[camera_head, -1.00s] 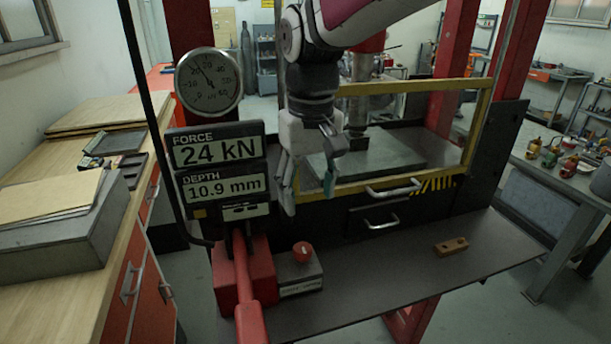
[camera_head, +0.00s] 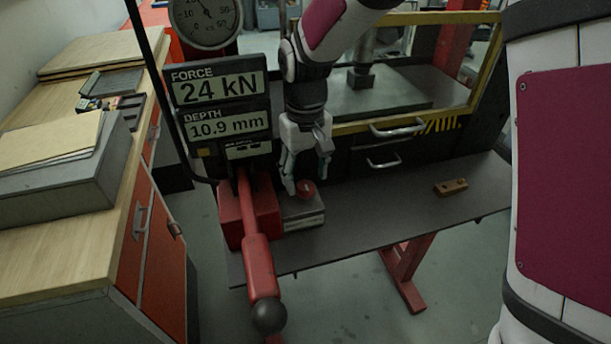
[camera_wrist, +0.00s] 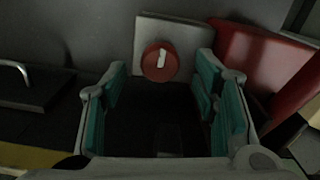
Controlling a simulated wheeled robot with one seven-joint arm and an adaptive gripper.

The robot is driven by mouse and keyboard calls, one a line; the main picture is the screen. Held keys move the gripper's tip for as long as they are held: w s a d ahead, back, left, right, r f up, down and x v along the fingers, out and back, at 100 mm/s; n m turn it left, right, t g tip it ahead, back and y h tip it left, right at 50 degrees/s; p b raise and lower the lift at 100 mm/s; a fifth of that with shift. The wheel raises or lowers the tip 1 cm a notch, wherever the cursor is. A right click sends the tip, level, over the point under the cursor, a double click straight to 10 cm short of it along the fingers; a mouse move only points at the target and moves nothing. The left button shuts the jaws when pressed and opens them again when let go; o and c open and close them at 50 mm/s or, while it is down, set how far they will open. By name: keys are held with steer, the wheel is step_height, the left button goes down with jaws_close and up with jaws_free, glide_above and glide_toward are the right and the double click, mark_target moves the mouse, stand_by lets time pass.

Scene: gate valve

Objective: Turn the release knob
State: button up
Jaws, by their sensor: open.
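The release knob (camera_head: 306,189) is a small red round knob on a grey block (camera_head: 303,216) at the front of the press. In the wrist view the knob (camera_wrist: 160,62) shows a white mark on its face, upright and slightly tilted. My gripper (camera_head: 307,186) points down just above and behind the knob in the head view. In the wrist view my gripper (camera_wrist: 160,95) is open, its teal-padded fingers apart, with the knob beyond the fingertips and roughly centred between them. I cannot tell whether any finger touches the knob.
A red pump housing (camera_head: 233,218) with a long red lever (camera_head: 259,262) stands left of the knob block. Display panels (camera_head: 221,108) read 24 kN and 10.9 mm. A wooden block (camera_head: 451,187) lies on the dark shelf (camera_head: 390,212); shelf space between is clear. Drawer handles (camera_head: 397,129) sit behind.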

mark_target(305, 188)
steer(key=shift+f, duration=1.3)
steer(key=shift+c, duration=0.6)
steer(key=c, duration=1.1)
steer(key=shift+o, duration=0.2)
